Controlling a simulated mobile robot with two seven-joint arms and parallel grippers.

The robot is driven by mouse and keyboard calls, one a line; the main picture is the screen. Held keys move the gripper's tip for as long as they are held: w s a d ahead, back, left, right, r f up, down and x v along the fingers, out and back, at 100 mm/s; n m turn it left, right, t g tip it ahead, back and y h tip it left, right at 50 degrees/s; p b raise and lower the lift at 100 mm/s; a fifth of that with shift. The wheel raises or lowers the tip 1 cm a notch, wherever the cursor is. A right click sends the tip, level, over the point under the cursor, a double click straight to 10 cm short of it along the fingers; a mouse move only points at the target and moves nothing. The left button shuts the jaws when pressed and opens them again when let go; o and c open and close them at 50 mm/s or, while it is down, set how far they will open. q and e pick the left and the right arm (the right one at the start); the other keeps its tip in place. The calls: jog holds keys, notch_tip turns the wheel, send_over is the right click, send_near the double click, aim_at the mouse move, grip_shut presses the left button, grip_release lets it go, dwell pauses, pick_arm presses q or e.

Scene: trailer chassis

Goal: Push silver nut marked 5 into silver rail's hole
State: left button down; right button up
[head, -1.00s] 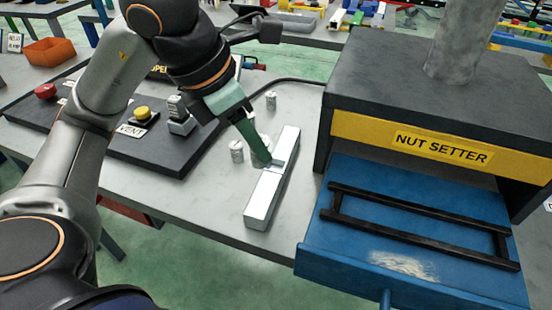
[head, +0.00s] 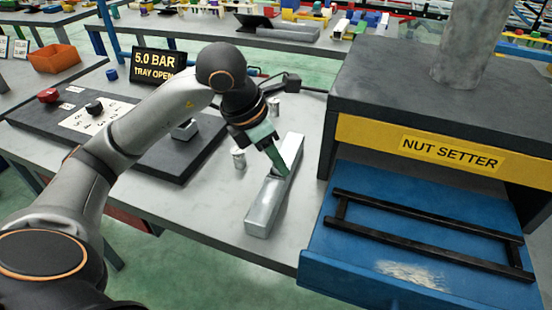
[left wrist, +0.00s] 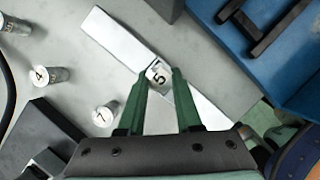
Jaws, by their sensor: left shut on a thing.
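The silver rail (head: 265,205) lies on the grey bench, left of the nut setter. It also shows in the left wrist view (left wrist: 117,38), running diagonally under the gripper. The silver nut marked 5 (left wrist: 157,76) sits between my left fingertips, at the middle of the rail, with its number facing up. Whether it is inside the hole or just above it cannot be told. My left gripper (head: 283,170) is shut on this nut, its green fingers pointing down at the rail. In the head view the fingers hide the nut. My right gripper is not in view.
Nuts marked 7 (left wrist: 103,117) and 4 (left wrist: 48,75) stand on the bench left of the rail. The nut setter (head: 430,110) with its open blue tray (head: 330,262) stands right. A dark control panel (head: 160,165) and a sign (head: 158,66) are at left.

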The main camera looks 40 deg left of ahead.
pick_arm(q)
jog(key=shift+f, duration=0.15)
jog(key=c, duration=0.6)
grip_release()
jog(key=shift+r, duration=0.2)
jog(key=p+v, duration=0.2)
jog(key=v, duration=1)
jog(key=shift+s, duration=0.1)
